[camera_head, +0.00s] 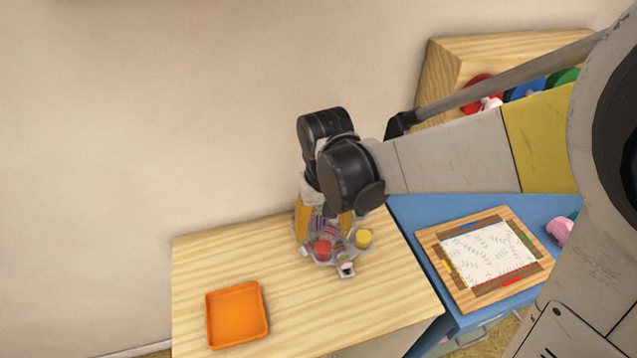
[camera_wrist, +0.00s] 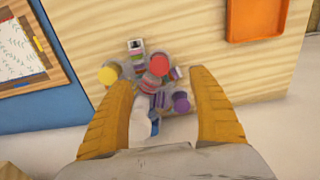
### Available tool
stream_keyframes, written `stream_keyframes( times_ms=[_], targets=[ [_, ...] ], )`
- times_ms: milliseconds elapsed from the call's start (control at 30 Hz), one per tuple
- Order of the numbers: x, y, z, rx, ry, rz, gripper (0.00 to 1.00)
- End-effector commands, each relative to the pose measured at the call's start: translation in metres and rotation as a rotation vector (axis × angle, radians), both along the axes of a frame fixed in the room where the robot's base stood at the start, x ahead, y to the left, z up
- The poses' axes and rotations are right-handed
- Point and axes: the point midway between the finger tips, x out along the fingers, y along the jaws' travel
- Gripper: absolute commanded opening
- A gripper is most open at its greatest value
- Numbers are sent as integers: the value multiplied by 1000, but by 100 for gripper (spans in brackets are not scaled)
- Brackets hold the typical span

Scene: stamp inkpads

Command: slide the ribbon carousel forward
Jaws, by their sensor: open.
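The ribbon carousel (camera_head: 326,249) stands on the light wooden table, a clear base with red, yellow, purple and striped spools around it. In the wrist view the carousel (camera_wrist: 158,82) lies ahead of and between my fingertips. My gripper (camera_head: 325,222) is open, its two yellow-orange fingers pointing down at the carousel's back part. In the wrist view my gripper (camera_wrist: 160,80) has its fingers spread on either side of the carousel's near spools. I cannot tell whether a finger touches it. My arm and wrist hide part of the carousel's back in the head view.
An orange tray (camera_head: 237,315) lies at the table's front left. The wooden table (camera_head: 300,315) is bare in front of the carousel. To the right, a blue surface (camera_head: 408,213) holds a wood-framed patterned board (camera_head: 490,255). A wooden box (camera_head: 437,70) stands behind.

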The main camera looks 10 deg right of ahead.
Motion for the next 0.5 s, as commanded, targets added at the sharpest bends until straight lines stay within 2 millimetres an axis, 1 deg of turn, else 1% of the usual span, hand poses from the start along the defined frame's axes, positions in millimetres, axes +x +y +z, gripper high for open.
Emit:
stream_keyframes(
  times_ms=[67, 167, 267, 500],
  targets=[
    [0, 0, -3, 0, 0, 0, 70],
    [0, 0, -11, 0, -1, 0, 70],
    [1, 0, -27, 0, -1, 0, 70],
    [1, 0, -72, 0, -1, 0, 70]
  ],
)
